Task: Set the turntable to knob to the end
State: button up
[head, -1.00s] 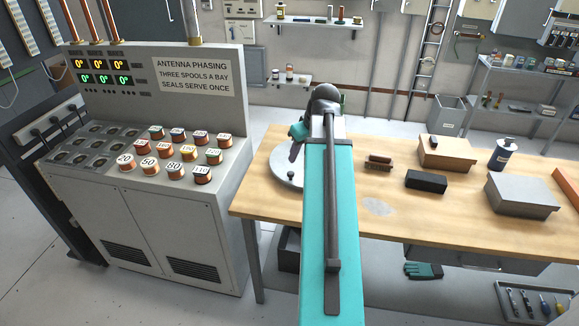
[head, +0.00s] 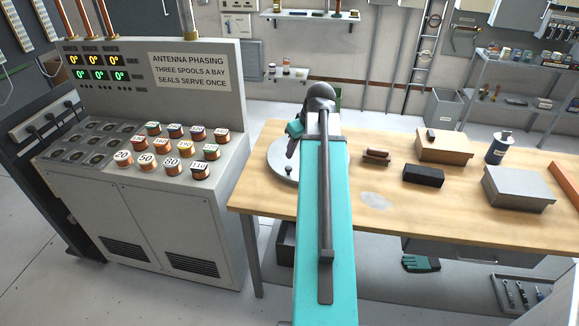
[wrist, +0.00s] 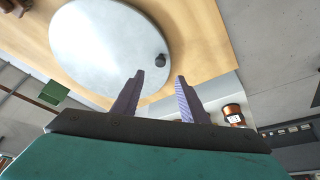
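The turntable (wrist: 100,45) is a round pale grey disc lying on the wooden workbench. A small dark knob (wrist: 161,60) stands up near its rim. In the head view the turntable (head: 277,160) shows at the bench's left end, partly hidden behind my arm, and its knob (head: 288,171) shows close to the arm. My gripper (wrist: 160,75) is open and empty in the wrist view, its two purple-grey fingers apart. The knob appears between and beyond the fingertips; I cannot tell the remaining distance. In the head view my gripper (head: 292,146) is mostly hidden by my arm.
The antenna phasing console (head: 215,92) with several copper spools stands left of the bench (head: 340,225).

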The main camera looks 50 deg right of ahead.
aim_at(289, 168)
jog(key=shift+p+x, duration=1.15)
jog(key=shift+x, duration=4.5)
grip_shut()
jog(key=shift+a+f, duration=0.1)
jog(key=shift+a, duration=0.4)
jog(key=shift+d, duration=0.45)
